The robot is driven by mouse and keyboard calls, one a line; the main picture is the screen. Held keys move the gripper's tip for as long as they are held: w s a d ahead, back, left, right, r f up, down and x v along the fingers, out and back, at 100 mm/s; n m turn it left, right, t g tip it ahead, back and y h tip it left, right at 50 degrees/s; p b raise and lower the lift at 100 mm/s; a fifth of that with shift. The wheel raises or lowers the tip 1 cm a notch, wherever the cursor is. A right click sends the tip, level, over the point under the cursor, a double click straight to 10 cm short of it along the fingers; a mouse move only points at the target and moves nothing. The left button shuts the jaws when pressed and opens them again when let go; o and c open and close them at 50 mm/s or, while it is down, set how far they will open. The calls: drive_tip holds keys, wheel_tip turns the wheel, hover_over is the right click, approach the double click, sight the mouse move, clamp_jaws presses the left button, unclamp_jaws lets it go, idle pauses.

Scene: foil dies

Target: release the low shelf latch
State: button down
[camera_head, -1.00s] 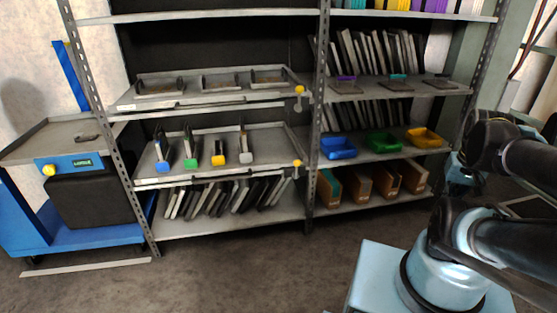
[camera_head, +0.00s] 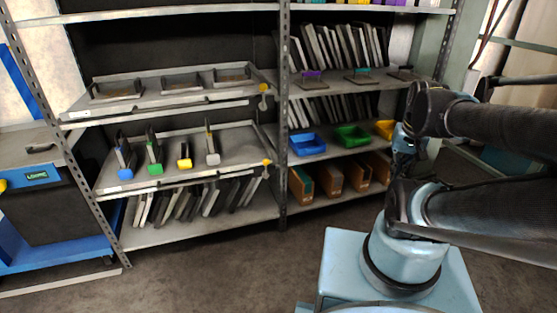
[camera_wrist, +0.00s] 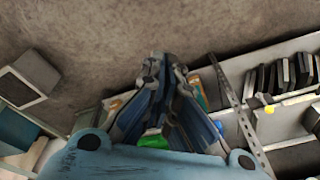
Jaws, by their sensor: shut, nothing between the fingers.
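The low shelf latch (camera_head: 266,162) is a small yellow knob at the right end of the lower pull-out tray (camera_head: 215,172), beside the middle post. A yellow knob that looks like this latch (camera_wrist: 269,109) shows right of my gripper in the wrist view. My gripper (camera_wrist: 165,62) is shut and empty, its blue-grey fingers together over the grey floor. It is well apart from the latch. In the head view my arm is at the right, and the fingertips cannot be made out there. The tray holds several dies with blue, green, yellow and grey ends.
A similar yellow knob (camera_head: 263,88) hangs at the upper tray (camera_head: 165,104). The metal post (camera_head: 283,120) divides the rack. Blue (camera_head: 307,144), green (camera_head: 353,136) and yellow bins sit right of it. A blue cart (camera_head: 60,250) stands left. Floor before the rack is clear.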

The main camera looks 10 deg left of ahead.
drive_tip(key=w+a+r+m+g+y, duration=0.15)
drive_tip(key=w+a+m, duration=0.25)
drive_tip(key=w+a, duration=0.5)
drive_tip(key=w+a+r+m+y, duration=0.1)
drive_tip(key=w+a+m+y, duration=0.15)
drive_tip(key=w+a, duration=0.65)
drive_tip(key=w+a+f+m+g+y, duration=0.1)
drive_tip(key=w+a+f+m+g, duration=0.2)
drive_tip(key=w+a+f, duration=1)
drive_tip(key=a+f+m, duration=0.1)
drive_tip(key=a+m, duration=0.2)
drive_tip(key=shift+w+a+y, duration=0.25)
drive_tip(key=shift+w+y, duration=0.1)
drive_tip(key=shift+y, duration=0.05)
